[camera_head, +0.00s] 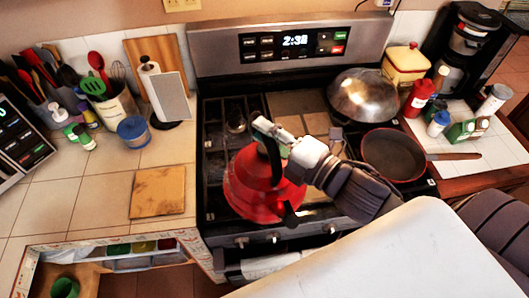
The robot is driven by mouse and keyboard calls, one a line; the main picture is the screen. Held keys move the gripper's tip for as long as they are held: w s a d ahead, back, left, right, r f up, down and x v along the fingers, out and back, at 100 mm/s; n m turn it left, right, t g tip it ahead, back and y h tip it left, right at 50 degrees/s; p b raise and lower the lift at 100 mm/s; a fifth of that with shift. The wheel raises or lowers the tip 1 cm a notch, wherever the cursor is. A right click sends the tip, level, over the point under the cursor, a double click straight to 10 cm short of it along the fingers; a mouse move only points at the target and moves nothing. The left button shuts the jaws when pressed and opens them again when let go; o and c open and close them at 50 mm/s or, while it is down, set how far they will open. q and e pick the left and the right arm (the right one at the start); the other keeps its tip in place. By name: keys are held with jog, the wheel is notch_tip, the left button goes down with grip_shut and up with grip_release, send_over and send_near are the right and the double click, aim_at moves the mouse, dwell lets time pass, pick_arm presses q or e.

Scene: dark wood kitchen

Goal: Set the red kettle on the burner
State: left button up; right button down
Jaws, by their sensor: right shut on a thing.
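The red kettle (256,192), with a dark handle, is over the front left part of the stove top (213,170). I cannot tell whether its base touches the grate or hangs just above it. My right gripper (268,133) reaches in from the right and is shut on the kettle's handle at the top. The gripper and wrist hide part of the handle and the kettle's upper right side. The front left burner under the kettle is mostly hidden. The back left burner (235,119) shows bare. My left gripper is not in view.
A domed metal pan or lid (360,95) covers the back right of the stove. A red-rimmed frying pan (392,156) sits at the front right, its handle pointing right. Bottles and a coffee maker (466,45) stand right. A wooden board (158,192) lies on the left counter.

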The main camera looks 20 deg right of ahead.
aim_at(251, 129)
jog(key=w+f+b, duration=0.1)
jog(key=b, duration=0.1)
jog(key=w+f+b, duration=0.1)
jog(key=w+b, duration=0.1)
jog(key=w+a+f+b, duration=0.1)
jog(key=w+b, duration=0.1)
jog(key=b, duration=0.1)
jog(key=shift+w+a+f, duration=0.1)
jog(key=shift+f, duration=0.1)
jog(key=w+a+f+p, duration=0.1)
jog(key=w+f+p, duration=0.1)
jog(key=w+f, duration=0.3)
jog(key=shift+w+a+f, duration=0.15)
jog(key=shift+a+f, duration=0.05)
jog(key=shift+f, duration=0.65)
jog(key=c, duration=1.3)
grip_release()
jog(key=shift+f, duration=0.35)
jog(key=o, duration=0.4)
jog(key=shift+r, duration=0.1)
jog(key=shift+c, duration=0.2)
